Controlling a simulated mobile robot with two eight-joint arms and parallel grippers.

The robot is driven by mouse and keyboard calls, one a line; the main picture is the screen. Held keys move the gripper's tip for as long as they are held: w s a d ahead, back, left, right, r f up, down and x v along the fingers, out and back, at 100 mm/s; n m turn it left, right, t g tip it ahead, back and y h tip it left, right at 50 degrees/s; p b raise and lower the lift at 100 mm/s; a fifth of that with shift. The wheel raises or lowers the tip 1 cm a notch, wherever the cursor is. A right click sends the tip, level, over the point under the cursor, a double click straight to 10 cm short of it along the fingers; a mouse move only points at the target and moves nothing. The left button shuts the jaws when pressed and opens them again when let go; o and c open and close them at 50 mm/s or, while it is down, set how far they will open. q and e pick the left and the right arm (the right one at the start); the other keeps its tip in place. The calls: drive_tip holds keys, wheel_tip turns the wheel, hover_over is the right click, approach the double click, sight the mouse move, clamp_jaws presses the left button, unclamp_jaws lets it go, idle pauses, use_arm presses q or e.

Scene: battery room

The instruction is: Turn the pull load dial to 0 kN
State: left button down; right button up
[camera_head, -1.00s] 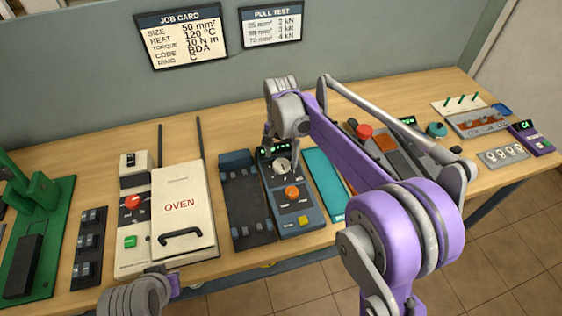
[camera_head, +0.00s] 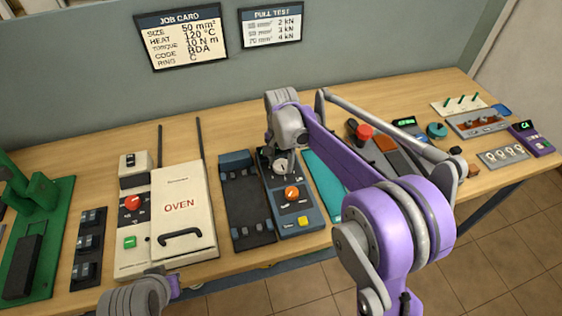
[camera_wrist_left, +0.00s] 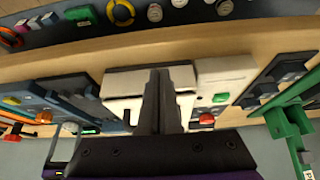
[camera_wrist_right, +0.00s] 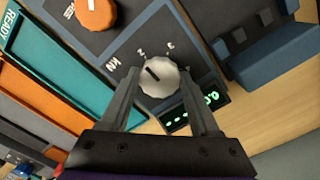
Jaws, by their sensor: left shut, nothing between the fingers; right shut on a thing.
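The pull load dial is a pale round knob (camera_wrist_right: 160,78) on a dark blue-grey tester (camera_head: 310,217). Its dark pointer mark points to the upper left in the right wrist view, between the printed "kN" and "2". My right gripper (camera_wrist_right: 159,75) is shut on the dial, with one finger on each side. In the head view the right gripper (camera_head: 281,167) comes down over the dial and partly hides it. The tester's green display (camera_wrist_right: 192,110) is partly covered by a finger.
The tester also has an orange knob (camera_head: 291,193) and a yellow button (camera_head: 303,221). A dark rack (camera_head: 247,205) stands close on its left and a teal tray (camera_head: 325,185) on its right. A pull test card (camera_head: 271,25) hangs on the wall.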

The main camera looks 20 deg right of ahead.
drive_tip(key=shift+c, duration=0.6)
drive_tip(key=shift+n, duration=0.3)
drive_tip(key=n, duration=0.4)
drive_tip(key=shift+d+n+b, duration=0.1)
drive_tip(key=shift+n+b, duration=0.3)
drive_tip(key=n, duration=0.6)
drive_tip(key=shift+d+b, duration=0.1)
drive_tip(key=shift+b, duration=0.2)
drive_tip(key=n, duration=0.6)
drive_tip(key=shift+n, duration=0.4)
drive_tip(key=n, duration=0.5)
drive_tip(key=shift+w+d+n, duration=0.1)
drive_tip(key=shift+n, duration=0.2)
